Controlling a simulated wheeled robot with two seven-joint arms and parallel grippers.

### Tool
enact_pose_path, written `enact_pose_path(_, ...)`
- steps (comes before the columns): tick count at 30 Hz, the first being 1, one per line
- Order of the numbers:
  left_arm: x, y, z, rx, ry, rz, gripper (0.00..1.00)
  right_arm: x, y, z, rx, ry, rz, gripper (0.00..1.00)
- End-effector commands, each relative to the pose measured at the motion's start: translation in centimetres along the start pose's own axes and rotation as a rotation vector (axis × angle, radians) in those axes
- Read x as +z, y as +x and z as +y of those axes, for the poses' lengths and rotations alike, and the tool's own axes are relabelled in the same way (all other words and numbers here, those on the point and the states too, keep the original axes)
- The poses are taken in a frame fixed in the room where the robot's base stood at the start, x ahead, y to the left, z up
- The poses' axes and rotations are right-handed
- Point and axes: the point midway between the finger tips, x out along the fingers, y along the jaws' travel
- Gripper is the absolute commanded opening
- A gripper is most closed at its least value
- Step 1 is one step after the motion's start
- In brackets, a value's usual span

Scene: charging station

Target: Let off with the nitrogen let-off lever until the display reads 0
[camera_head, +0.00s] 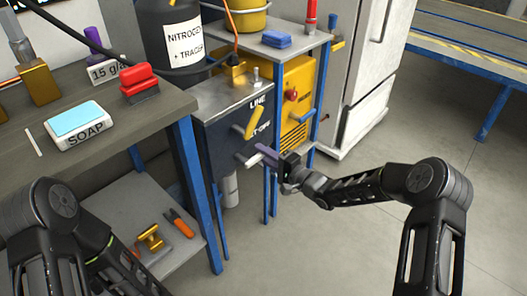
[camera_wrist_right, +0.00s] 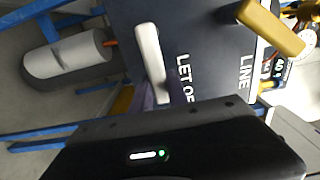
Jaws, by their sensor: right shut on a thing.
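The nitrogen let-off lever (camera_head: 246,160) is a pale handle low on the front of the dark charging panel (camera_head: 222,138). It also shows in the right wrist view (camera_wrist_right: 149,55), beside the partly covered LET OFF lettering. Above the lever is the yellow LINE lever (camera_head: 256,122). Small dark number plates (camera_wrist_right: 281,66) show at the right of the wrist view; their reading is not clear. My left gripper is out of view.
A black nitrogen cylinder (camera_head: 172,75) stands behind the panel. The workbench (camera_head: 60,165) at left holds a soap box (camera_head: 78,127) and a red-handled brush (camera_head: 139,85). A blue post (camera_head: 196,190) stands left of the panel. Floor at right is clear.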

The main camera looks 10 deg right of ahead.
Motion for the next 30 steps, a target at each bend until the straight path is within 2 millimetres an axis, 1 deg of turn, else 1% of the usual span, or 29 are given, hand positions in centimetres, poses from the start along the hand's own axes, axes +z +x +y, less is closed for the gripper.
enact_pose_path(13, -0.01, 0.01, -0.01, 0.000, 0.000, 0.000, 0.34, 0.09, -0.05, 0.32, 0.004, 0.018, 0.000, 0.00)
enact_pose_path(14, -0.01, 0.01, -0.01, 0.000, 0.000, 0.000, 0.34, 0.09, -0.05, 0.32, 0.004, 0.019, 0.000, 0.22)
enact_pose_path(21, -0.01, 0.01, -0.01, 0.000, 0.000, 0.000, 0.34, 0.06, -0.02, 0.21, 0.002, 0.015, 0.000, 0.42)
enact_pose_path(30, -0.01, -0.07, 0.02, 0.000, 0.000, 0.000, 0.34, 0.01, -0.21, 0.10, 0.001, 0.013, 0.000, 0.42)
